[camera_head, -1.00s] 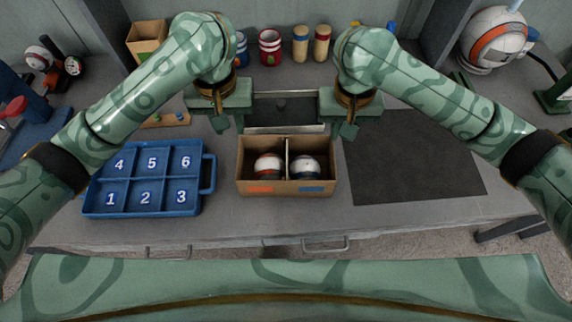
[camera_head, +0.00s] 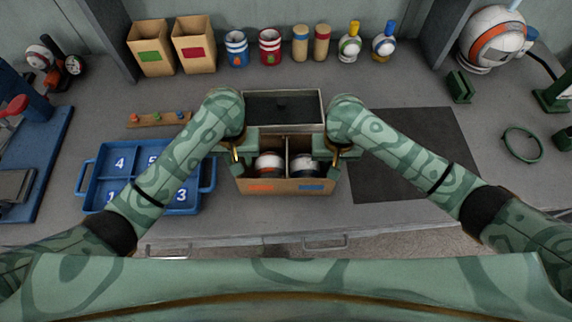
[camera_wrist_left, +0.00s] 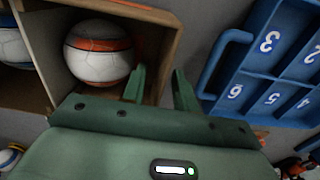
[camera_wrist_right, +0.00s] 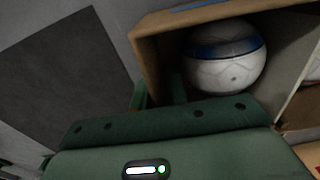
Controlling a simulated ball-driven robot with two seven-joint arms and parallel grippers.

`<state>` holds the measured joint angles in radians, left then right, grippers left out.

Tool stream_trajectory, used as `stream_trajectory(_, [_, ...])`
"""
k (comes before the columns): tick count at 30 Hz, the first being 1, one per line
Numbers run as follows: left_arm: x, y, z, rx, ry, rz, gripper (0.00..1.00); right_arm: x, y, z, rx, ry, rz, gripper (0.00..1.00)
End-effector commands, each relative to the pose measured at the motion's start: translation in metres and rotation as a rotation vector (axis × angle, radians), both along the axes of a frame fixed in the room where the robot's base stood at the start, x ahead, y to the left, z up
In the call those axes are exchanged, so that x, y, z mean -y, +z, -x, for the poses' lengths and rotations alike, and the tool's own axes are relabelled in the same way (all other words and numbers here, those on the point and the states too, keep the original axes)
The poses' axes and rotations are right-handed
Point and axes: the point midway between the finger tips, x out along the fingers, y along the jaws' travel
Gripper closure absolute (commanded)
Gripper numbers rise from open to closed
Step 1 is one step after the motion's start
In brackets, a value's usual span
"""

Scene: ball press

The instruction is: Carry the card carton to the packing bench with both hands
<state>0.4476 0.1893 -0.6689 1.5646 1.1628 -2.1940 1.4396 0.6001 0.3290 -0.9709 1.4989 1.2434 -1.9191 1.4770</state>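The card carton (camera_head: 285,186) is an open brown box with a divider, an orange mark and a blue mark on its front. It stands on the grey worktop. An orange-banded white ball (camera_wrist_left: 98,50) and a blue-banded white ball (camera_wrist_right: 224,58) sit in its two compartments. My left gripper (camera_wrist_left: 160,84) is open at the carton's left wall, one finger inside and one outside. My right gripper (camera_wrist_right: 158,92) is open, its fingers on either side of the right wall. My arms partly hide the carton's side walls in the head view. The packing bench cannot be identified.
A blue numbered tray (camera_head: 211,176) stands left of the carton, close to my left gripper. A dark mat (camera_head: 415,150) lies to the right. A metal-rimmed dark tray (camera_head: 283,107) is behind the carton. Bins, cups and bottles line the back.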

Motion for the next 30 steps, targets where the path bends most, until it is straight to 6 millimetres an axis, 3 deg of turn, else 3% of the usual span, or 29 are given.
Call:
stream_trajectory(7, [0.0, 0.0, 0.0, 0.0, 0.0, 0.0, 0.71, 0.0, 0.0, 0.0, 0.0, 0.0, 0.0, 0.85])
stream_trajectory(9, [0.0, 0.0, 0.0, 0.0, 0.0, 0.0, 0.9, 0.0, 0.0, 0.0, 0.0, 0.0, 0.0, 1.0])
stream_trajectory(10, [0.0, 0.0, 0.0, 0.0, 0.0, 0.0, 0.99, 0.0, 0.0, 0.0, 0.0, 0.0, 0.0, 1.0])
stream_trajectory(11, [0.0, 0.0, 0.0, 0.0, 0.0, 0.0, 1.0, 0.0, 0.0, 0.0, 0.0, 0.0, 0.0, 1.0])
stream_trajectory(22, [0.0, 0.004, 0.0, 0.002, 0.001, 0.0, 1.0, 0.0, 0.004, 0.0, 0.002, -0.001, 0.0, 1.0])
stream_trajectory(30, [0.0, 0.039, -0.001, 0.015, 0.001, 0.0, 1.0, 0.0, 0.039, -0.002, 0.015, -0.001, 0.0, 1.0])
